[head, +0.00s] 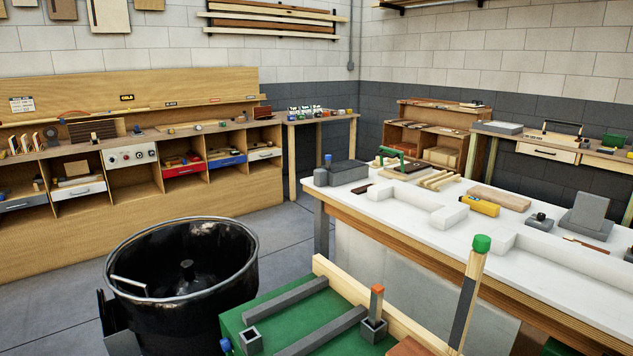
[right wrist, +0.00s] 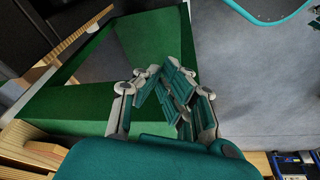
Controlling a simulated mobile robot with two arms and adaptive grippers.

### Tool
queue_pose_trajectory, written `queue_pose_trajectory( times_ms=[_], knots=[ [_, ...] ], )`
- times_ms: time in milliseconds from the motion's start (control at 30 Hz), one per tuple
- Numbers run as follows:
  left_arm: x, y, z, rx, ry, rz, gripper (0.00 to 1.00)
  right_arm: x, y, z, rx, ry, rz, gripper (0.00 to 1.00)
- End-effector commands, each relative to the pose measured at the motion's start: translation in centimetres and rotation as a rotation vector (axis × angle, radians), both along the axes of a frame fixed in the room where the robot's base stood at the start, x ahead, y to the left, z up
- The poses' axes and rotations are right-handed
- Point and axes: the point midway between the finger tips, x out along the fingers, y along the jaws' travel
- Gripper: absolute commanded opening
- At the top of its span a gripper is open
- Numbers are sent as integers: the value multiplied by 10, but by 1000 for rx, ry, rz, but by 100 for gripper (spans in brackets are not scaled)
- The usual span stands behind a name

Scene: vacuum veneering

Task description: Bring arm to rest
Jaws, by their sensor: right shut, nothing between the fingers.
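My right gripper (right wrist: 170,85) shows in the right wrist view. Its teal and grey fingers are drawn together with nothing between them. Behind the fingers are a green panelled surface (right wrist: 75,112) on the left and grey floor (right wrist: 250,85) on the right. I cannot tell how far the fingers are from the green surface. Neither of my arms shows in the head view, and my left gripper is in neither view.
A black drum (head: 185,300) stands on the floor at the lower left, beside a green-topped bench (head: 300,325) with grey bars and an upright green-capped post (head: 470,290). A white worktable (head: 410,228) with blocks and tools stands on the right. Open floor (head: 60,315) lies left of the drum.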

Motion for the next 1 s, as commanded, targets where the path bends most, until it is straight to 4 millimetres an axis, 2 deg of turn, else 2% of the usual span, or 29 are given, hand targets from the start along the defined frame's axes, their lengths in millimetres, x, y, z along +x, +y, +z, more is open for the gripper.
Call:
queue_pose_trajectory(
  times_ms=[267,367,467,600,700,833,900,1000],
  knots=[
    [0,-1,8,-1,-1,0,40,5,2,-86,-5,43,8,0],
    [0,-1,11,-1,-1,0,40,-1,2,-129,-6,61,12,0],
    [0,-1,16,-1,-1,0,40,-16,0,-180,-9,86,17,0],
    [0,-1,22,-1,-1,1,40,-52,-5,-247,-13,122,24,0],
    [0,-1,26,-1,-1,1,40,-87,-11,-286,-16,146,31,0],
    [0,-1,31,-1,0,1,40,-134,-20,-321,-20,172,36,0],
    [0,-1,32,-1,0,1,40,-155,-24,-332,-22,182,39,0],
    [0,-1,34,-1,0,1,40,-176,-28,-341,-24,191,43,0]
  ],
)
